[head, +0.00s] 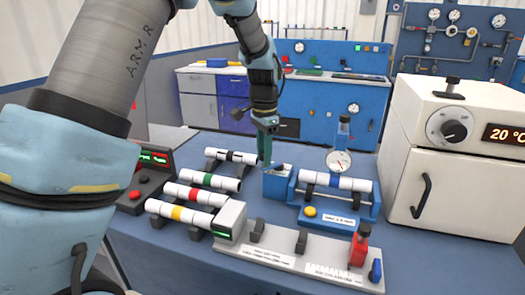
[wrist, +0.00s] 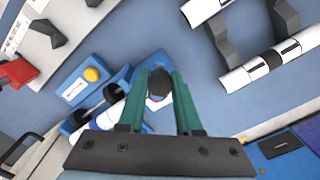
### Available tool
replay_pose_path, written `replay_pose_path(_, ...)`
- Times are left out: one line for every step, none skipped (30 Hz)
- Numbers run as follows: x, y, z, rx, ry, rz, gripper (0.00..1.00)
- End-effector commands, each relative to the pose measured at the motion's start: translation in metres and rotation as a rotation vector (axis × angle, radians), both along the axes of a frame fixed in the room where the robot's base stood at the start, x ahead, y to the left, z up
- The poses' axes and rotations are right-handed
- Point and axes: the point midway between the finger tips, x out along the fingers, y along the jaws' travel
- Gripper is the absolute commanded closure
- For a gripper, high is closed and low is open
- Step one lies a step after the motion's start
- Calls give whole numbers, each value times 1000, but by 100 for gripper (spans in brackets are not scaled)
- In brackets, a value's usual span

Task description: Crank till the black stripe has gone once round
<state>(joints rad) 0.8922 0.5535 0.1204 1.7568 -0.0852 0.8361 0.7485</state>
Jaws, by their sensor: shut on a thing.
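My gripper (head: 265,163) points down at the left end of a blue fixture (head: 280,187) in the head view. In the wrist view its teal fingers (wrist: 158,84) are shut on a small dark knob (wrist: 160,82), apparently the crank handle; the rest of the crank is mostly hidden. A white pipe with a blue band (head: 345,183) lies on the fixture. A white pipe with a black stripe (head: 244,157) lies apart on dark supports at the back left, and it also shows in the wrist view (wrist: 298,46).
Pipes with green (head: 205,180), red (head: 190,195) and yellow (head: 172,212) bands lie in a row at left. A grey stand with a red clamp (head: 359,245) is in front. A white oven (head: 455,150) stands at right. A gauge (head: 339,161) rises behind the fixture.

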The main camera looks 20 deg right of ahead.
Motion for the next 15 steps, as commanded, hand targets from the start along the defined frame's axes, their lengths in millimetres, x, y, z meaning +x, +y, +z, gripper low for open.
replay_pose_path(-2,0,2,0,0,42,100)
replay_pose_path(-4,-1,2,0,0,70,100)
replay_pose_path(-6,-1,2,0,0,108,100)
replay_pose_path(-7,-1,2,0,0,137,100)
replay_pose_path(-9,-2,2,0,0,165,100)
replay_pose_path(-11,-2,2,0,0,202,100)
replay_pose_path(-12,-3,2,0,0,231,100)
replay_pose_path(-13,-3,2,0,0,259,100)
replay_pose_path(-15,-4,2,0,0,297,100)
replay_pose_path(-16,-5,2,0,0,325,100)
replay_pose_path(-18,-5,2,0,0,354,100)
replay_pose_path(-19,-6,2,0,0,393,100)
replay_pose_path(-21,-7,2,0,0,421,100)
replay_pose_path(-22,-8,2,0,0,449,100)
replay_pose_path(-24,-9,2,0,0,488,100)
